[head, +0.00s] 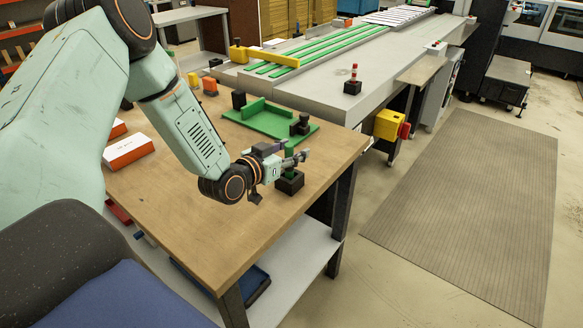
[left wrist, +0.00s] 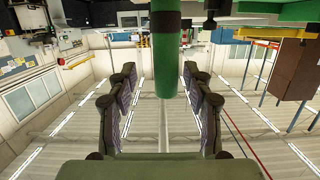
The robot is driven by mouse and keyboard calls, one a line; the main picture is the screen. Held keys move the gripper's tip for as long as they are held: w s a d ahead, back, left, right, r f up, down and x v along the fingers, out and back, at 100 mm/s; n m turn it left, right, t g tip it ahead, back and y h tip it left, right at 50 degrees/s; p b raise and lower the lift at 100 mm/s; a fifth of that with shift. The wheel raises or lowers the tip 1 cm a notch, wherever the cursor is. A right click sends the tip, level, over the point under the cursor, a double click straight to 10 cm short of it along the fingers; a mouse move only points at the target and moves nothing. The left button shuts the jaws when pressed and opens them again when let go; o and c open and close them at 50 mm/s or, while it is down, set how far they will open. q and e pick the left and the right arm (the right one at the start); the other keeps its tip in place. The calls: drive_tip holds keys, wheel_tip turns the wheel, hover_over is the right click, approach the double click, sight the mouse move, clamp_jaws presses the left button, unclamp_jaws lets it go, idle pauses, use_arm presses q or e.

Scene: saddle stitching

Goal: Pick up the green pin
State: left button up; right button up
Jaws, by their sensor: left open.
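The green pin (head: 289,150) stands upright in a small black block (head: 290,184) near the right edge of the wooden table. My left gripper (head: 294,157) is at the pin, with its fingers around it from the sides. In the left wrist view the green pin (left wrist: 166,55) hangs down from the top of the picture between the fingertips of my open left gripper (left wrist: 166,80). Gaps show on both sides, so it is not clamped. The pin's middle is partly hidden by the fingers in the head view. My right gripper is not in view.
A green fixture plate (head: 262,120) with black blocks lies just behind the gripper. White-and-orange boxes (head: 129,152) lie at the table's left, and an orange block (head: 210,86) at its back. The wooden tabletop (head: 190,235) is clear in front.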

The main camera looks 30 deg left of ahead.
use_arm(q)
drive_tip(key=shift+w+a+f, duration=0.2)
drive_tip(key=shift+w, duration=0.1)
drive_tip(key=shift+a, duration=0.25)
drive_tip(key=shift+s+a, duration=0.1)
drive_tip(key=shift+s+d+r, duration=0.25)
drive_tip(key=shift+c, duration=0.9)
drive_tip(key=shift+w+d, duration=0.1)
drive_tip(key=shift+d, duration=0.05)
drive_tip(key=shift+c, duration=0.9)
drive_tip(key=shift+w, duration=0.1)
drive_tip(key=shift+c, duration=0.7)
drive_tip(key=shift+w+a+f, duration=0.15)
drive_tip(key=shift+a+f, duration=0.05)
drive_tip(key=shift+f, duration=0.05)
drive_tip(key=c, duration=0.3)
drive_tip(key=shift+s+a+r, duration=0.1)
drive_tip(key=shift+s, duration=0.1)
clamp_jaws()
drive_tip(key=shift+d+r, duration=0.1)
drive_tip(key=shift+d, duration=0.1)
